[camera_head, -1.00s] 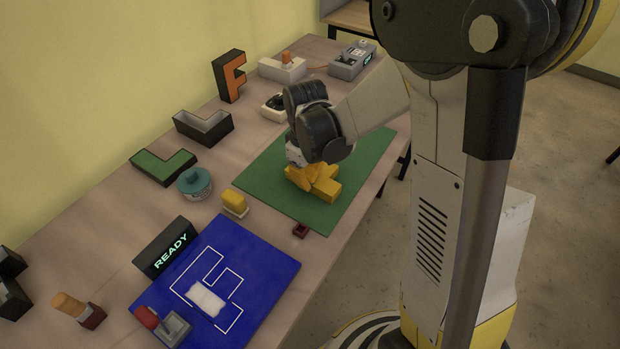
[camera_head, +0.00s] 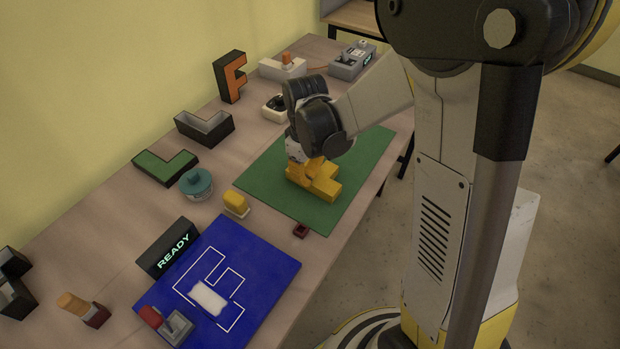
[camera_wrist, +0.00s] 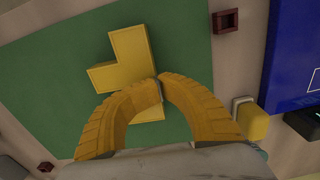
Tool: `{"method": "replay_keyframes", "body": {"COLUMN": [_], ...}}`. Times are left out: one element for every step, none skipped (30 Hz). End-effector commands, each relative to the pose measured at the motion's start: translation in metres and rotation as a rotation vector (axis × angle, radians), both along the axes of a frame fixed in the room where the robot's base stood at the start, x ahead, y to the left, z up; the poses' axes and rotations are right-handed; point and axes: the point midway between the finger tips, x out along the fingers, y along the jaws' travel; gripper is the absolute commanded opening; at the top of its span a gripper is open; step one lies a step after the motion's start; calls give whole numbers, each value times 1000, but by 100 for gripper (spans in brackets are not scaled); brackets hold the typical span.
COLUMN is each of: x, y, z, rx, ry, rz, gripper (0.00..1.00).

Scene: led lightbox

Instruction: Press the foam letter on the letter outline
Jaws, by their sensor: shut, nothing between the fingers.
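The yellow foam letter (camera_head: 325,188) lies on the green mat (camera_head: 268,190) in the head view. It also shows in the wrist view (camera_wrist: 122,60), partly hidden by my fingers. My gripper (camera_wrist: 160,80) has yellow ribbed fingers whose tips meet over the letter, with nothing between them. In the head view my gripper (camera_head: 316,164) points down at the letter; whether it touches the letter cannot be told. The white letter outline (camera_head: 238,276) is on the blue board (camera_head: 268,262) nearer the camera. A white pad (camera_head: 208,299) lies across part of the outline.
A yellow-topped block (camera_head: 236,204) and a small dark red holder (camera_head: 301,230) stand between mat and board. A READY display (camera_head: 166,248) and red-knobbed device (camera_head: 165,322) edge the board. A teal round container (camera_head: 196,183) and letter trays (camera_head: 204,125) line the wall side.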

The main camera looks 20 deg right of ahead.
Motion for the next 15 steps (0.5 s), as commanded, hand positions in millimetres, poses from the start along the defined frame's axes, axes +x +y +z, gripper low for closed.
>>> {"method": "replay_keyframes", "body": {"x": [0,0,0,0,0,0,0,0,0,0,0,0,0,0,0], "y": [0,0,0,0,0,0,0,0,0,0,0,0,0,0,0], "z": [0,0,0,0,0,0,0,0,0,0,0,0,0,1,2], "rx": [0,0,0,0,0,0,0,0,0,0,0,0,0,0,0], "ry": [0,0,0,0,0,0,0,0,0,0,0,0,0,0,0], "rz": [0,0,0,0,0,0,0,0,0,0,0,0,0,0,0], "gripper": [0,0,9,18,26,26,26,26,26,26,26,26,26,26,26]}}
